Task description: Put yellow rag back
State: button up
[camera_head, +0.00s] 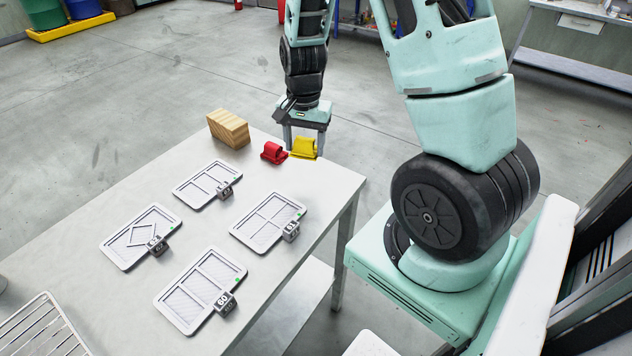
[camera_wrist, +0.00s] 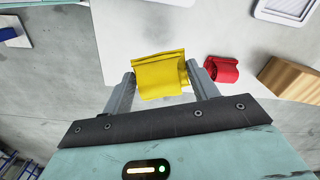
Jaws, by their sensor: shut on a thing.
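The yellow rag (camera_head: 304,148) is a folded or rolled cloth at the far right corner of the table, right of a red rag (camera_head: 272,152). My gripper (camera_head: 306,146) points down over that corner and is shut on the yellow rag. In the wrist view the yellow rag (camera_wrist: 160,75) sits between the two fingers of my gripper (camera_wrist: 160,78). The red rag (camera_wrist: 221,69) lies just beside the right finger there. I cannot tell whether the yellow rag touches the table.
A wooden block (camera_head: 228,129) stands at the table's far edge. Several grey trays with small number tags, one of them here (camera_head: 268,222), lie on the white table (camera_head: 110,200). A wire rack (camera_head: 42,328) is at the near left. The table edge is close to the yellow rag.

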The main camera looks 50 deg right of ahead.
aim_at(320, 178)
jog(key=d+m, duration=0.1)
jog(key=s+d+m, duration=0.2)
jog(key=shift+r+m, duration=0.3)
jog(key=shift+r, duration=0.1)
jog(key=f, duration=0.9)
jog(key=shift+d+f, duration=0.25)
jog(key=shift+f, duration=0.15)
jog(key=shift+f, duration=0.1)
jog(key=o, duration=1.1)
